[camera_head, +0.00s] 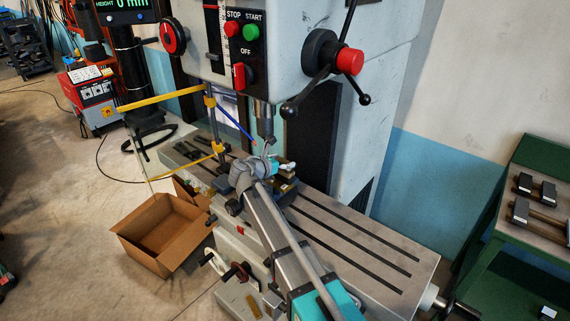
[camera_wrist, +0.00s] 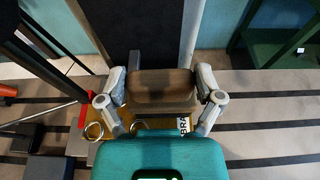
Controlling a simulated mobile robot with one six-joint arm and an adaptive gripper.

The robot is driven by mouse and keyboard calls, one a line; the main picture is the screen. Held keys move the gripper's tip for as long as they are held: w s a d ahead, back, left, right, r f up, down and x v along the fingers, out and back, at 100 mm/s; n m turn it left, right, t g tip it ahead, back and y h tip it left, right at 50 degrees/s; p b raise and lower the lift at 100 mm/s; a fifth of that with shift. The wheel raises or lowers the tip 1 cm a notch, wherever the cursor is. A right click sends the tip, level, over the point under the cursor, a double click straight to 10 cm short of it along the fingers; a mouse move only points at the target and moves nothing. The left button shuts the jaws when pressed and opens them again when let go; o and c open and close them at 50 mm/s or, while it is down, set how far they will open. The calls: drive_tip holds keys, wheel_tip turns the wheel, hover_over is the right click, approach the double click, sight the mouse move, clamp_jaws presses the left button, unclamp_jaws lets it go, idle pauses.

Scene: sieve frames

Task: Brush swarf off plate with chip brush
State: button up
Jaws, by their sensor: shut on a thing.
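My gripper (camera_wrist: 162,92) is shut on a brown block-shaped thing, which I take for the chip brush (camera_wrist: 162,84); its two grey fingers press on the block's left and right ends. A brass-coloured plate (camera_wrist: 112,128) lies below it on the machine table, partly hidden by the brush and my teal gripper body. Curled shiny swarf (camera_wrist: 94,131) shows at the plate's left, and more shows near its middle. A white label reading "BRA" shows near the right finger. In the head view my gripper (camera_head: 278,166) is beneath the drill spindle, and my arm hides most of the plate.
The slotted machine table (camera_head: 380,255) runs clear to the right. The drill spindle (camera_head: 265,120) hangs close above my gripper. A yellow-framed guard (camera_head: 208,120) stands left of it. An open cardboard box (camera_head: 150,222) stands on the floor at left. A green bench (camera_head: 515,225) stands at right.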

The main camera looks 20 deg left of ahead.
idle(0.4)
drive_tip(key=shift+s+a, duration=0.3)
drive_tip(key=shift+s, duration=0.4)
drive_tip(key=shift+s+a, duration=0.25)
drive_tip(key=shift+s, duration=0.4)
drive_tip(key=shift+s+a, duration=0.3)
drive_tip(key=shift+s, duration=0.4)
drive_tip(key=shift+w, duration=0.2)
drive_tip(key=shift+w+d, duration=0.3)
drive_tip(key=shift+w, duration=0.3)
drive_tip(key=shift+w+d, duration=0.25)
drive_tip(key=shift+w, duration=0.4)
drive_tip(key=shift+w+d, duration=0.3)
drive_tip(key=shift+w, duration=0.3)
drive_tip(key=shift+s, duration=0.2)
drive_tip(key=shift+s+a, duration=0.3)
drive_tip(key=shift+s, duration=0.3)
drive_tip(key=shift+s+a, duration=0.25)
drive_tip(key=shift+s, duration=0.4)
drive_tip(key=shift+s+a, duration=0.3)
drive_tip(key=shift+s, duration=0.3)
drive_tip(key=shift+s, duration=0.1)
